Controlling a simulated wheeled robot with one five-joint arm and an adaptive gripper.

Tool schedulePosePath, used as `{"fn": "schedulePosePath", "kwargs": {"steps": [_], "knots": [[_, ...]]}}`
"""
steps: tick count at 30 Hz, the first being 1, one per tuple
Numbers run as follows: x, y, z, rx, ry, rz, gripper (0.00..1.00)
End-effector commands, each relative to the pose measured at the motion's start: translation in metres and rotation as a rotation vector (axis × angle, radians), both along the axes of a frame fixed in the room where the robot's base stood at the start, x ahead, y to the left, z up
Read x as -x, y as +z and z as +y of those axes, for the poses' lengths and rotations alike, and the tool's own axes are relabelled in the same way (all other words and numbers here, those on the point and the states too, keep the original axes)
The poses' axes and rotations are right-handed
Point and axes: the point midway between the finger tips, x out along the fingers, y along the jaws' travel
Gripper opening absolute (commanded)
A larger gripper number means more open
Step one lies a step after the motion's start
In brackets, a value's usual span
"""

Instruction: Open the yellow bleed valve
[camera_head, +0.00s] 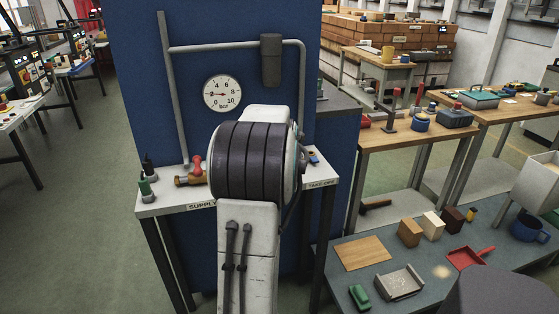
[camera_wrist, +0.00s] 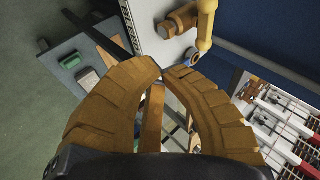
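The yellow bleed valve (camera_wrist: 206,24) shows at the top of the wrist view, a yellow handle or pipe piece beside a brass-coloured fitting (camera_wrist: 177,24) on a pale bench top. A partly cut-off label lies left of it. My gripper (camera_wrist: 161,73) has its two brown fingers curved together, tips meeting or nearly so, with nothing seen between them. The tips are below the valve in the picture and apart from it. In the head view my arm hides the gripper and the yellow valve.
A red-handled brass valve (camera_head: 193,174) sits by the SUPPLY label on the bench (camera_head: 160,209). Behind rises a blue panel (camera_head: 137,60) with a gauge (camera_head: 222,93) and pipes. A green-based item (camera_head: 147,190) stands left. A grey table (camera_head: 335,292) with several objects is at right.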

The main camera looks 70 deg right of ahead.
Motion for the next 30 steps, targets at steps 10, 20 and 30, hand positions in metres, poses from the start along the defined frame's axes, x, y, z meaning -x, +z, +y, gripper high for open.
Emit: {"fn": "schedulePosePath", "kwargs": {"steps": [10,20,30], "knots": [[-0.004,0.012,-0.012,0.012,-0.215,-0.226,0.00],[-0.004,0.013,-0.013,-0.010,-0.300,-0.309,0.00],[-0.004,0.013,-0.013,-0.011,-0.301,-0.310,0.00]]}}
